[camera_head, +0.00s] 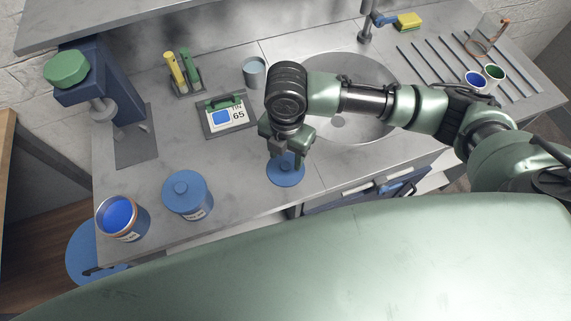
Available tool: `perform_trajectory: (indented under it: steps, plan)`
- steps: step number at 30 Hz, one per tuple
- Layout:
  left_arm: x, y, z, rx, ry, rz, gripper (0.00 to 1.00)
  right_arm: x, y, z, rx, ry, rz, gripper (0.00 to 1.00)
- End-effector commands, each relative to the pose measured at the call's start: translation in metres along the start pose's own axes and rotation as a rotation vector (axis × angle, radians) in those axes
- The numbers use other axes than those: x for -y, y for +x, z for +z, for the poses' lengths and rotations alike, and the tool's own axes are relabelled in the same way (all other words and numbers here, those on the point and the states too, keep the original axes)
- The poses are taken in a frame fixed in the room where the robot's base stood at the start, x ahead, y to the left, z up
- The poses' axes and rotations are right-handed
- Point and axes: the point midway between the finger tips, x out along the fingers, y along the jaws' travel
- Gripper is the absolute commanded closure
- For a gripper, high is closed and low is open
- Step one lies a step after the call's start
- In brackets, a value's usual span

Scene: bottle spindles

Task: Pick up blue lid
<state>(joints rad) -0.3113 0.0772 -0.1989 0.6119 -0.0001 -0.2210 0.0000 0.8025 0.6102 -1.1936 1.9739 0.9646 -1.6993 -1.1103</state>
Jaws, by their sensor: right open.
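A round blue lid (287,177) lies flat on the grey counter near its front edge. My right gripper (287,158) points down right over the lid, its open fingers around or just above the lid's middle. I cannot tell whether they touch it. The gripper and its wrist hide the far part of the lid. My left gripper is not in view.
A blue lidded canister (186,190) and an open jar with blue contents (122,215) stand at the left front. A dark-blue machine (108,85) stands back left.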

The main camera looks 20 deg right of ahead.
Motion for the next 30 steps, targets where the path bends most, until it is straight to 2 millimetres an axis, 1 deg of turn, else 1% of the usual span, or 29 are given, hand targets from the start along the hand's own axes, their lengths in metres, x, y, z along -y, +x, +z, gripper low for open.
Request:
perform_trajectory:
  steps: [1, 3, 7, 12, 15, 16, 17, 18, 20, 21, 30]
  plan:
    - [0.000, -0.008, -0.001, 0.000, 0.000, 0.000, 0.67, 0.001, 0.005, -0.003, -0.003, 0.001, -0.004, 0.50]
    - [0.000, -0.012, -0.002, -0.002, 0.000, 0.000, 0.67, 0.001, 0.017, -0.004, -0.003, 0.001, -0.004, 0.50]
    - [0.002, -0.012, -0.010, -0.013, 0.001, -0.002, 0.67, 0.001, 0.033, -0.003, -0.001, 0.001, -0.002, 0.50]
    - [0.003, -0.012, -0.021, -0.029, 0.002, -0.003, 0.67, 0.000, 0.038, -0.003, 0.000, 0.000, 0.002, 0.50]
    - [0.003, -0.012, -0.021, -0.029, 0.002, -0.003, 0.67, 0.000, 0.038, -0.003, 0.000, 0.000, 0.002, 0.50]
    - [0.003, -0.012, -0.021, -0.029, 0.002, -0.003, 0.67, 0.000, 0.038, -0.003, 0.000, 0.000, 0.002, 0.53]
    - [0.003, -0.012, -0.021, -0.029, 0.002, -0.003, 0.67, 0.000, 0.038, -0.003, 0.000, 0.001, 0.002, 0.61]
    - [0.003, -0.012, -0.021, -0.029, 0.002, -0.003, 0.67, 0.000, 0.038, -0.003, 0.000, 0.001, 0.002, 0.73]
    - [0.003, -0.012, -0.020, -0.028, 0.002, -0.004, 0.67, 0.000, 0.038, -0.003, 0.000, 0.001, 0.002, 0.89]
    - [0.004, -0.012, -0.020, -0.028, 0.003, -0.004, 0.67, 0.000, 0.038, -0.003, 0.000, 0.001, 0.002, 1.00]
    - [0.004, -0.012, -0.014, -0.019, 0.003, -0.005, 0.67, 0.000, 0.037, -0.003, 0.000, 0.001, 0.002, 1.00]
